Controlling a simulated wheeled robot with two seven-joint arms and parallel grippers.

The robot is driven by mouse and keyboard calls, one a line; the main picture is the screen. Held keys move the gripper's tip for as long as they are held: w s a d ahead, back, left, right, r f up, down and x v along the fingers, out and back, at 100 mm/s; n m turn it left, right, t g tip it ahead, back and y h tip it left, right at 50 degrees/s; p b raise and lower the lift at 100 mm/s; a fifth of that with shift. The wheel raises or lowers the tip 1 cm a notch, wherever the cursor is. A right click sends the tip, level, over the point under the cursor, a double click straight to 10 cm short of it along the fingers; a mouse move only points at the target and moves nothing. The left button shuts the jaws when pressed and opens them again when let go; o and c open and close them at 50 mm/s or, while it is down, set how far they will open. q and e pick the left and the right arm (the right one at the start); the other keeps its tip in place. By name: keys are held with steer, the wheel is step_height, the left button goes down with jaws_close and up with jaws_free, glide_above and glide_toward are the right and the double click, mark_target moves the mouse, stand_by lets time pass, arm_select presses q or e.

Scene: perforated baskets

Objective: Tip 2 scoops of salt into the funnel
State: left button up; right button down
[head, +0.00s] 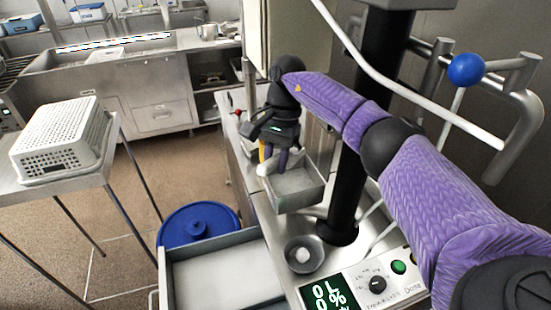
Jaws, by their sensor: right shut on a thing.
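My right gripper (273,158) reaches down over a grey rectangular bin (318,190) on the steel counter, with its fingertips at the bin's far left part. The bin holds a pale grey layer that may be salt. A small round grey bowl (291,245) with a white patch inside stands nearer, beside a black column; I cannot tell if it is the funnel. My left gripper is not in view.
A control panel (377,284) with a lit display, knob and green button is at the front. An open steel drawer or tray (220,275) and a blue lid (200,222) are left. A white perforated basket (62,138) sits on a side table. A bent rail with a blue ball (466,69) is at right.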

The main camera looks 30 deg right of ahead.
steer(key=shift+s+a+f+t+h, duration=0.15)
steer(key=shift+a+f+t+h, duration=0.15)
steer(key=shift+f+h, duration=0.25)
steer(key=shift+s+a+f+t+h, duration=0.15)
steer(key=shift+f+t+h, duration=0.15)
steer(key=shift+f+h, duration=0.25)
steer(key=shift+s+a+f+t+h+b, duration=0.1)
steer(key=shift+a+f+t+h+b, duration=0.1)
steer(key=shift+f+t+h+b, duration=0.75)
steer(key=shift+f+g, duration=0.25)
steer(key=shift+g, duration=0.1)
step_height(320, 180, down, 2)
steer(key=shift+f+t+h+b, duration=0.25)
steer(key=shift+t+h+b, duration=0.45)
steer(key=shift+h+b, duration=0.2)
